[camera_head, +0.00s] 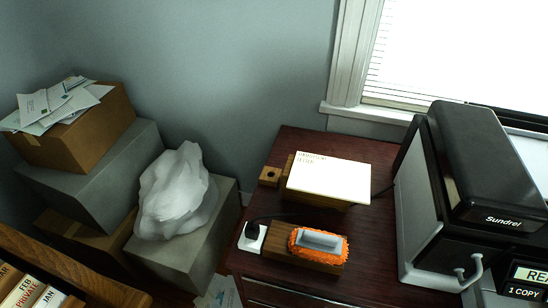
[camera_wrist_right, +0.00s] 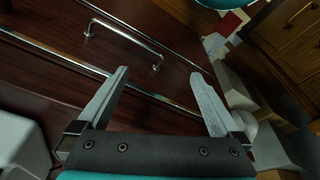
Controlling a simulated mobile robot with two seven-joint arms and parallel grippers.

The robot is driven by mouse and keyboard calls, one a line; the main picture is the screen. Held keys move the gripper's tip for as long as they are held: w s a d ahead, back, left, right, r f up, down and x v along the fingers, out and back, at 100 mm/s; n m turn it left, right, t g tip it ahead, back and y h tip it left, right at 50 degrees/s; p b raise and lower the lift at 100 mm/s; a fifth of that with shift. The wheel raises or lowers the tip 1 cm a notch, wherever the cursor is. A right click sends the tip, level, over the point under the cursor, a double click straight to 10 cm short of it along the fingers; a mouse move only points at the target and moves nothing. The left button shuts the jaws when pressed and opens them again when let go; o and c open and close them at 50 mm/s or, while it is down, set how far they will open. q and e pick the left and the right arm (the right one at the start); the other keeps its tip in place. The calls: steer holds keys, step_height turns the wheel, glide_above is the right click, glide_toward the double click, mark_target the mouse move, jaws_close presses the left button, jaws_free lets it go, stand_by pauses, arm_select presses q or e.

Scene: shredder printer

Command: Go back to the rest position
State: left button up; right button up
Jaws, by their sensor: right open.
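My right gripper (camera_wrist_right: 160,74) shows in the right wrist view, open, with nothing between its two grey fingers. Beyond the fingers is the dark red-brown front of a drawer cabinet with a metal handle (camera_wrist_right: 124,36). I cannot tell how far the fingertips are from it. Neither of my grippers shows in the head view, and my left gripper is in no view.
In the head view, the cabinet top (camera_head: 305,143) carries a wooden block with a white card (camera_head: 328,178), an orange-edged brush-like object (camera_head: 318,244) and a black-and-white printer (camera_head: 470,190). Boxes (camera_head: 95,128) and a white plastic-like bundle (camera_head: 178,192) stand left.

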steer(key=s+d+f+b, duration=0.1)
steer(key=s+f, duration=0.4)
steer(key=f, duration=0.3)
steer(key=s+d+f+g+b, duration=0.1)
steer(key=s+f+b, duration=0.1)
steer(key=s+f, duration=0.4)
steer(key=s+d+f+b, duration=0.1)
steer(key=s+f+b, duration=0.1)
steer(key=s+f, duration=0.4)
step_height(320, 180, down, 6)
steer(key=shift+r+g, duration=0.1)
steer(key=shift+g, duration=0.3)
